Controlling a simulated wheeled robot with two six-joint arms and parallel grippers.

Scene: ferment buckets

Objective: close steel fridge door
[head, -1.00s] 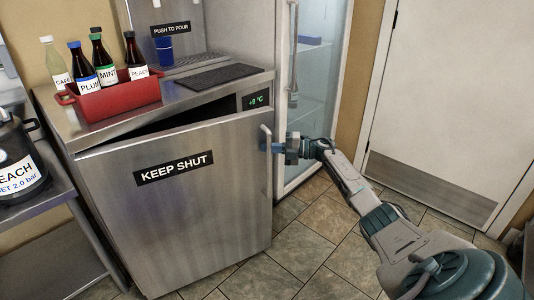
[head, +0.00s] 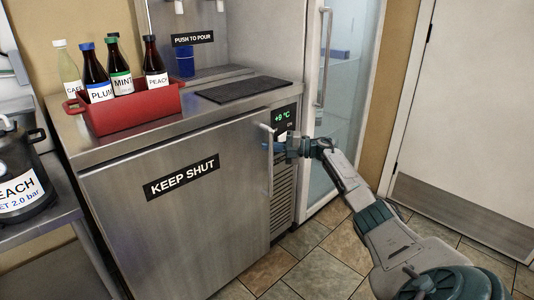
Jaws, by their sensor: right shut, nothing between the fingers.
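The steel fridge door (head: 190,225), labelled KEEP SHUT, is at the front of the steel counter fridge. Its top edge runs close under the counter front, and no wide dark gap shows there. I cannot tell whether it is fully seated. Its upright bar handle (head: 269,170) is at the right edge. My right gripper (head: 279,147) is shut and empty, at the upper part of the handle on its right side; whether it touches is unclear. My left gripper is not in view.
A red crate (head: 125,113) of bottles, a blue cup (head: 186,61) and a dark drip mat (head: 242,91) are on the counter (head: 190,108). A glass-doored cooler (head: 343,75) stands right. A side table with a black keg (head: 20,185) is left. Tiled floor (head: 320,270) is clear front right.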

